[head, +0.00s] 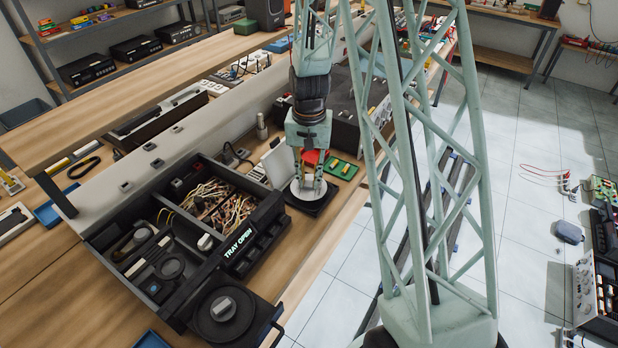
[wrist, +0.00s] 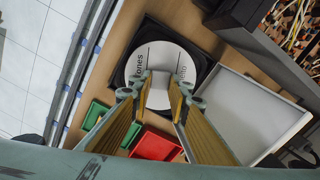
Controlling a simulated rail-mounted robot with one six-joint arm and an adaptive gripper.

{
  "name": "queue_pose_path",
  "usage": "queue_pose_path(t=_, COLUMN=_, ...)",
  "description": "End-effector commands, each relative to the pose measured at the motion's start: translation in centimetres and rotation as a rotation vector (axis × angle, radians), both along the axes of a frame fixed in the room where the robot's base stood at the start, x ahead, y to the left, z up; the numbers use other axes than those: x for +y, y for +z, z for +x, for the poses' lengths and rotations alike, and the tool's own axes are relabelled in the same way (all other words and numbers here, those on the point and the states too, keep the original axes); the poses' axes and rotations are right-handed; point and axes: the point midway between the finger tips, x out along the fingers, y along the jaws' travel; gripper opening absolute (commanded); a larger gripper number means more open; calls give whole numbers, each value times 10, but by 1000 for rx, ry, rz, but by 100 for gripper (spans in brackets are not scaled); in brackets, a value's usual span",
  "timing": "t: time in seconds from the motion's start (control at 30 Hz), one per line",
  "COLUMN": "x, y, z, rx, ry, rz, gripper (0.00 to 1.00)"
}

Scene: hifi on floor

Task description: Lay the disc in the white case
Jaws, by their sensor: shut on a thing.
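The white disc (wrist: 170,57) has dark print on its face and a pale grip block at its middle. My gripper (wrist: 160,92) is shut on that block; it also shows from the side in the head view (head: 307,184). The disc (head: 308,199) is level, over a square black case (head: 327,203). I cannot tell whether it touches that case. The white case (wrist: 244,112) is an empty, shallow open box to the right of the disc in the wrist view.
A black player marked TRAY OPEN (head: 240,240) has its round tray (head: 222,309) out, with a dark disc on it. A bin of wires (head: 217,203) is beside it. Red (wrist: 156,144) and green (wrist: 96,114) trays lie close to my fingers. The bench's front edge is near.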

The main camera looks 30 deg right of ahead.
Motion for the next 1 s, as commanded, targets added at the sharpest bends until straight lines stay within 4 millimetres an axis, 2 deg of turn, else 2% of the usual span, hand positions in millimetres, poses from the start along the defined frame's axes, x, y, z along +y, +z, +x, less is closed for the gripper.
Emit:
queue_pose_path(t=0.3, x=0, y=-10, z=0, rx=1, ry=0, rz=1, gripper=9)
queue_pose_path(t=1.0, x=0, y=-10, z=0, rx=0, ry=0, rz=0, gripper=9)
